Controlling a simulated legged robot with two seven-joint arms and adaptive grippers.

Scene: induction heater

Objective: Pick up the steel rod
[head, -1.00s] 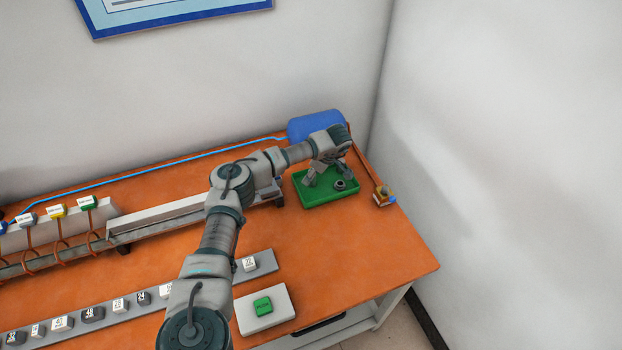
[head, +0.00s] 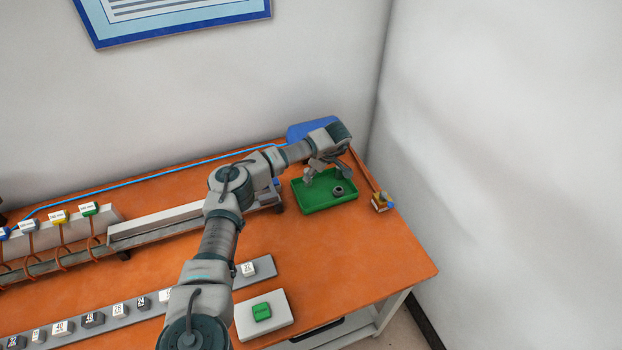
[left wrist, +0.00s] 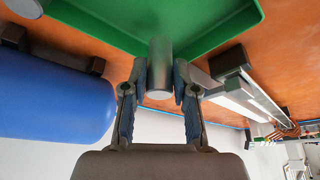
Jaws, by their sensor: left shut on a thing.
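The steel rod (left wrist: 160,68) is a short grey metal cylinder. In the left wrist view it stands end-on between the two fingers of my left gripper (left wrist: 160,80), which is shut on it. In the head view my left gripper (head: 325,174) is over the left-back part of the green tray (head: 320,207). The rod cannot be made out clearly there, and I cannot tell whether it still touches the tray. My right gripper is not in view.
A dark round piece with a hole (head: 338,191) lies in the tray near the gripper. A blue cylinder (head: 301,131) is behind it, and a long metal rail (head: 165,219) runs left. The bench (head: 350,250) is clear in front of the tray.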

